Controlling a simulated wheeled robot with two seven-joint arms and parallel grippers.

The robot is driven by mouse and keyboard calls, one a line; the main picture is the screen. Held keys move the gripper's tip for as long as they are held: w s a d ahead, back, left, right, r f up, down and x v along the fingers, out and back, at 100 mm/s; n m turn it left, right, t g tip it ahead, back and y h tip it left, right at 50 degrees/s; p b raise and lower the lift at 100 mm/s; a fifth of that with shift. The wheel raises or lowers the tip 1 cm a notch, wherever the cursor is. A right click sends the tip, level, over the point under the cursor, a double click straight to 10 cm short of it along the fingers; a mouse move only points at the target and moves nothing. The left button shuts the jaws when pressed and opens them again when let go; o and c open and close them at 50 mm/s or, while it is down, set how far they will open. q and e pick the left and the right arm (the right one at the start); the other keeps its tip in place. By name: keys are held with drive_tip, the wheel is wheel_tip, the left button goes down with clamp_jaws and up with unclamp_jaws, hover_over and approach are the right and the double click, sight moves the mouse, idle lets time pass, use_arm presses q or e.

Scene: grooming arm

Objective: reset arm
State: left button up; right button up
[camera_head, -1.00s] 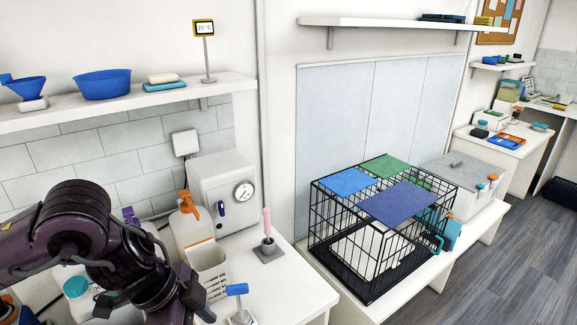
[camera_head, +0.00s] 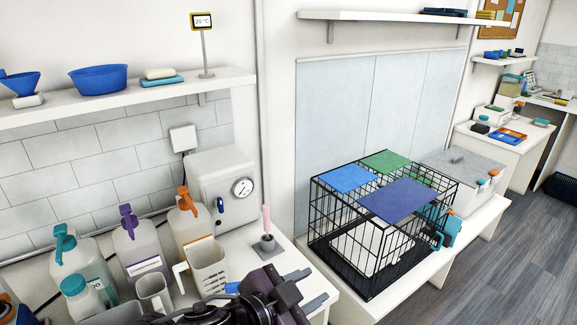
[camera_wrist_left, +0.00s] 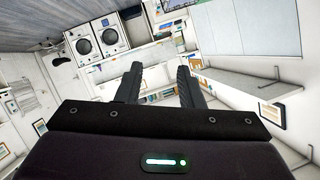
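My left arm comes in along the bottom of the head view. Its gripper (camera_head: 317,286) is over the front right part of the white counter (camera_head: 238,248). Its two dark fingers are apart with nothing between them. In the left wrist view the gripper (camera_wrist_left: 159,70) also shows two separated fingers and only the distant room between them. My right gripper is in neither view.
Near the arm stand a beige measuring jug (camera_head: 208,268), several spray bottles (camera_head: 147,248) and a pink-handled tool (camera_head: 267,222) on a grey base. A black wire cage (camera_head: 383,240) stands right. The floor (camera_head: 480,280) beyond is clear.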

use_arm(q)
drive_tip(key=s+a+f+n+g+y, duration=0.1)
drive_tip(key=a+f+n+y, duration=0.8)
drive_tip(key=a, duration=0.5)
drive_tip(key=s+a+f+n+g, duration=0.3)
drive_tip(key=s+a+f+g, duration=0.2)
drive_tip(key=s+a+f, duration=0.5)
wheel_tip(320, 180, down, 30)
drive_tip(key=s+d+g, duration=0.2)
drive_tip(key=s+a+f, duration=0.2)
drive_tip(key=s+f, duration=0.7)
drive_tip(key=s, duration=0.1)
drive_tip(key=s+a+f+b, duration=0.1)
drive_tip(key=s+a+f, duration=0.1)
drive_tip(key=s+f, duration=0.8)
drive_tip(key=shift+f+m+g+y, duration=0.2)
drive_tip(key=shift+m+g+y, duration=0.1)
drive_tip(key=shift+g+y, duration=0.1)
drive_tip(key=shift+s, duration=0.25)
